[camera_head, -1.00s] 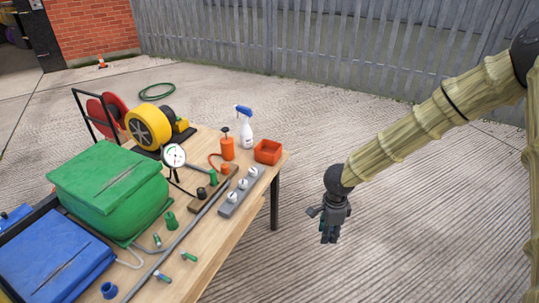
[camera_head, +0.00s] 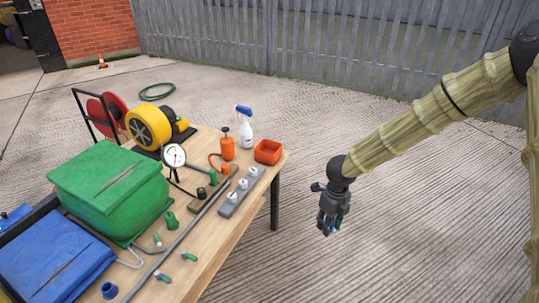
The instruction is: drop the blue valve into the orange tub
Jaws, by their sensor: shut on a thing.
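The orange tub (camera_head: 266,157) is a small open square box at the far right corner of the wooden table. My gripper (camera_head: 331,229) hangs in the air right of the table, to the right of and nearer than the tub, pointing down. Most of that thing is hidden by the fingers.
The table (camera_head: 223,254) holds a green bag (camera_head: 108,188), a blue bag (camera_head: 52,262), a grey manifold block (camera_head: 242,191), a gauge (camera_head: 174,156), an orange pump (camera_head: 227,149) and a spray bottle (camera_head: 246,128). Several small fittings lie at its front. Open concrete lies right of the table.

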